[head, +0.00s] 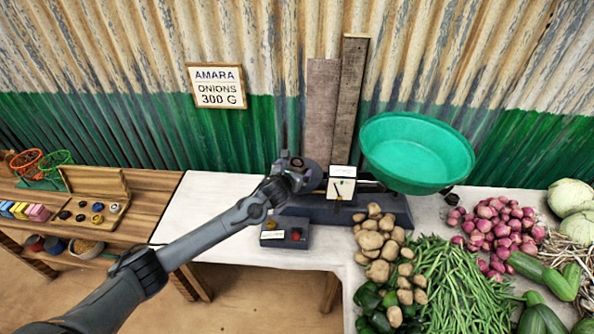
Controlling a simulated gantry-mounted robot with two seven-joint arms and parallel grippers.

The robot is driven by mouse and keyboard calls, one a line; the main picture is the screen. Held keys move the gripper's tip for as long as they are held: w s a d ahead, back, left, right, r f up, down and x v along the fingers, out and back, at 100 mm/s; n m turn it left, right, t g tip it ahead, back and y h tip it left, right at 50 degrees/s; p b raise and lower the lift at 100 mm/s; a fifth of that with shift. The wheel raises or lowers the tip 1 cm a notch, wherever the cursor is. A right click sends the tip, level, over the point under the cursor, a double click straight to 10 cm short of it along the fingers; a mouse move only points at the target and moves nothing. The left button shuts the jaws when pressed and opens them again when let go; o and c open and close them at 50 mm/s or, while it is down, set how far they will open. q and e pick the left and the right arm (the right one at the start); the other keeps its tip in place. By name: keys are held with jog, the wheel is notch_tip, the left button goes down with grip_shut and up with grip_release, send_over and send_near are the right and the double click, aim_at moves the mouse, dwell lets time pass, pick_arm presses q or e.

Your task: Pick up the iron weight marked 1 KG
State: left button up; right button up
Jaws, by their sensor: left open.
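An open wooden box (124,211) on the left table holds several small round weights, some dark and some brass-coloured. No 1 KG marking can be read on any of them. My left arm reaches in from the lower left. My left gripper (294,166) is open over the left side of the balance (385,205), beside a dark round pan that it partly covers. Whether a weight is between or under the fingers cannot be made out. A large green basin (416,150) sits on the balance's right side. My right gripper is out of view.
A small box with a red button (296,235) stands in front of the balance. Potatoes (378,245), green beans (455,285) and onions (497,228) crowd the right. The pale cloth (212,190) left of the balance is clear. A corrugated wall with a sign (216,86) stands behind.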

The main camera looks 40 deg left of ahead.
aim_at(298, 167)
pick_arm(q)
jog(key=shift+b+x, duration=0.35)
jog(key=shift+x, duration=1.9)
jog(key=shift+r, duration=0.1)
jog(key=shift+c, duration=0.2)
grip_shut()
jog(key=shift+w, duration=0.1)
